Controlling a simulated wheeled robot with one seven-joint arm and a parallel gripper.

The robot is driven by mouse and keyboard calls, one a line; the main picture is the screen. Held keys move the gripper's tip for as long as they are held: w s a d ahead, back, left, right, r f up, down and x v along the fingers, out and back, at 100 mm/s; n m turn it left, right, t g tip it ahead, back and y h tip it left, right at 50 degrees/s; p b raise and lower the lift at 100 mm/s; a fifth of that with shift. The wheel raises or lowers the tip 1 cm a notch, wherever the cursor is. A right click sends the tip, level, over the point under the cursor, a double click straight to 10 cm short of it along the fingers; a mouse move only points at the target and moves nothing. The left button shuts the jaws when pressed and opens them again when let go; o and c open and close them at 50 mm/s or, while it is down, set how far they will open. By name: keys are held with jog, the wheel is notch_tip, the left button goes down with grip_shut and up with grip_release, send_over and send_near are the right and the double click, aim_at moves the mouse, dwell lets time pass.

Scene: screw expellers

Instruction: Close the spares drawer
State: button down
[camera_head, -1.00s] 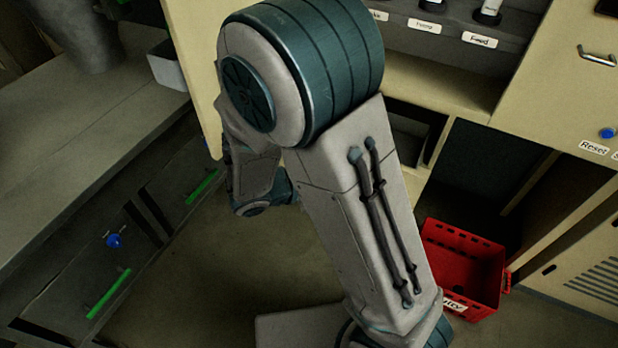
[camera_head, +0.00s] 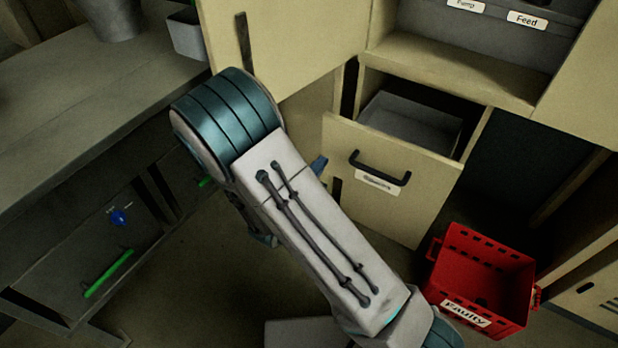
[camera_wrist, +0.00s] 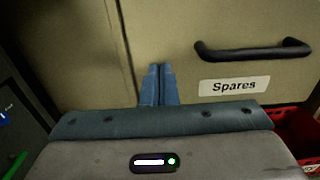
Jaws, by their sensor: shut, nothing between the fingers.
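The spares drawer (camera_head: 345,200) is pulled partway out of the cabinet; its cream front, black bar handle (camera_head: 380,168) and open inside (camera_head: 412,125) show in the head view. In the wrist view the drawer front (camera_wrist: 180,40) fills the upper part, with the "Spares" label (camera_wrist: 234,86) and the handle (camera_wrist: 255,50) to the right. My gripper (camera_wrist: 158,72) is shut and empty, pointing at the left part of the drawer front, left of the label. Whether the fingertips touch the front I cannot tell. In the head view my arm hides most of the gripper.
A red "Faulty" crate (camera_head: 460,246) stands on the floor right of the drawer. A cream panel (camera_head: 290,40) stands left of the cabinet opening. A grey bench with drawers with green handles (camera_head: 108,273) is at the left.

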aim_at(337, 143)
jog(key=x, duration=0.6)
jog(key=shift+w+d+b, duration=0.1)
jog(key=shift+b, duration=0.25)
